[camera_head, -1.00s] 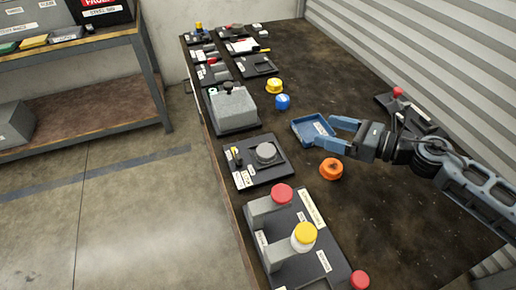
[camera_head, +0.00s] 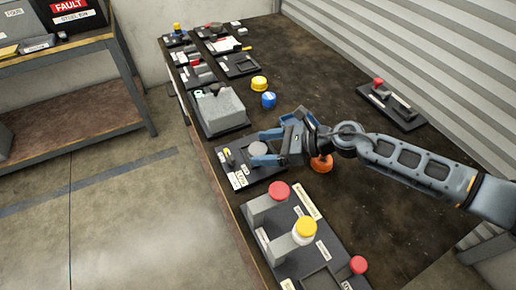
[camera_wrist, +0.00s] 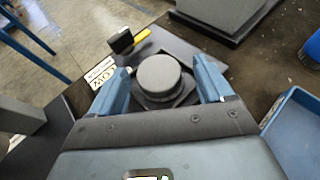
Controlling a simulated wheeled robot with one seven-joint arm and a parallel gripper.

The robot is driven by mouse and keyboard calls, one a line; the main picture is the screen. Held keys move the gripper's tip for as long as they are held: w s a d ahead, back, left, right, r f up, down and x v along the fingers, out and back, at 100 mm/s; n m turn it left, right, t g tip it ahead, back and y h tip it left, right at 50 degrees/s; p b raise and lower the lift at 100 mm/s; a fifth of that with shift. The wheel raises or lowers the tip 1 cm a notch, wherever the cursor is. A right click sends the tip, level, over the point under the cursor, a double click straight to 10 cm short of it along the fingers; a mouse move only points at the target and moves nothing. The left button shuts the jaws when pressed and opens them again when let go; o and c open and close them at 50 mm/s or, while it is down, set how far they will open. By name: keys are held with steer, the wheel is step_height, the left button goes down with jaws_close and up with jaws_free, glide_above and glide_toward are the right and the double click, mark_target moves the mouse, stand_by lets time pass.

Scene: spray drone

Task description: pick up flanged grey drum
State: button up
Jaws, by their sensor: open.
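The flanged grey drum (camera_head: 258,149) is a short round grey piece with a wider base, on a dark labelled plate (camera_head: 232,179). In the wrist view the drum (camera_wrist: 158,72) is upright, near the middle between the fingers. My gripper (camera_head: 262,147) is open, with one blue finger on each side of the drum. In the wrist view my gripper (camera_wrist: 161,68) shows a gap beside the drum on both sides, and no clear contact. How the finger height compares with the drum's top is hard to tell.
A grey block on a plate (camera_head: 219,110) stands just beyond. A station with red and yellow knobs (camera_head: 303,231) is nearer. A blue tray (camera_wrist: 296,135) is close on the wrist view's right. An orange knob (camera_head: 321,163) lies beneath my arm. The table's right side is mostly clear.

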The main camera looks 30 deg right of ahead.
steer(key=shift+a+f, duration=0.2)
steer(key=shift+a, duration=0.1)
steer(key=shift+a+f, duration=0.15)
steer(key=shift+a, duration=0.1)
steer(key=c, duration=0.7)
steer(key=shift+d, duration=0.1)
steer(key=c, duration=0.7)
